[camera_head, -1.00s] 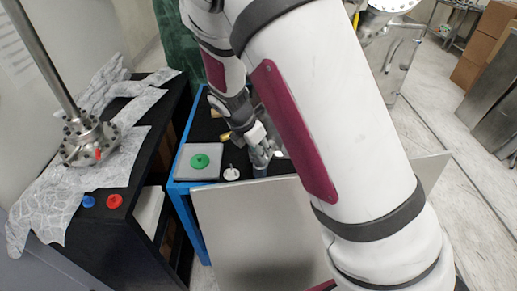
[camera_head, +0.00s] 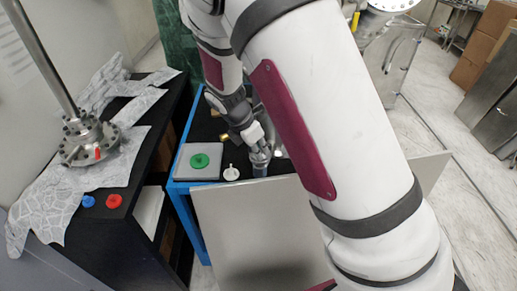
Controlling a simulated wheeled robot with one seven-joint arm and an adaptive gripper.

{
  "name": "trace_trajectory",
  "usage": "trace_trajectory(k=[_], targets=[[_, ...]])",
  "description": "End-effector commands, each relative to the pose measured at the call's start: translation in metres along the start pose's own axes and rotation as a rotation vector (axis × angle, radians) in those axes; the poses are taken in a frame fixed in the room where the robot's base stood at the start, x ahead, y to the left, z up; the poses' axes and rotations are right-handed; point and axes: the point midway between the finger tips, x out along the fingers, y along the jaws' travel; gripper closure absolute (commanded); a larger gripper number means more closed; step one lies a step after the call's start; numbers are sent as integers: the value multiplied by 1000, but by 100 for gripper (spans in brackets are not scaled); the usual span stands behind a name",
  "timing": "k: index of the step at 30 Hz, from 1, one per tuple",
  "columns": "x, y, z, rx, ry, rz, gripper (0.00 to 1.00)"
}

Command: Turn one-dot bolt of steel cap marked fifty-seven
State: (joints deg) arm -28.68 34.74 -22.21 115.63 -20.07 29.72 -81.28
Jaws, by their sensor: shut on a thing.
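My gripper (camera_head: 259,158) points down over the blue-framed table, partly hidden by my arm. It is shut at the top of a small grey-blue cylinder (camera_head: 261,170), near the table's front edge. Whether this cylinder is the steel cap or its bolt cannot be told at this size. No number fifty-seven and no one-dot mark can be read. A steel flange with a ring of bolts (camera_head: 88,141) and a long rod stands on the dark cabinet at left, well away from my gripper.
A green knob on a grey square plate (camera_head: 200,161) and a white knobbed piece (camera_head: 231,173) stand left of my gripper. A grey panel (camera_head: 275,232) fronts the blue-framed table (camera_head: 180,185). Blue (camera_head: 88,201) and red (camera_head: 114,201) caps lie on the cabinet.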

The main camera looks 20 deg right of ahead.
Motion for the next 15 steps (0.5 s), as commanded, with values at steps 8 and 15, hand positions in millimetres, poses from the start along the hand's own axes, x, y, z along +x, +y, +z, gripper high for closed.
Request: trace_trajectory(k=[8,15], targets=[[1,2,1,185,0,-75,100],[1,3,1,315,0,-129,100]])
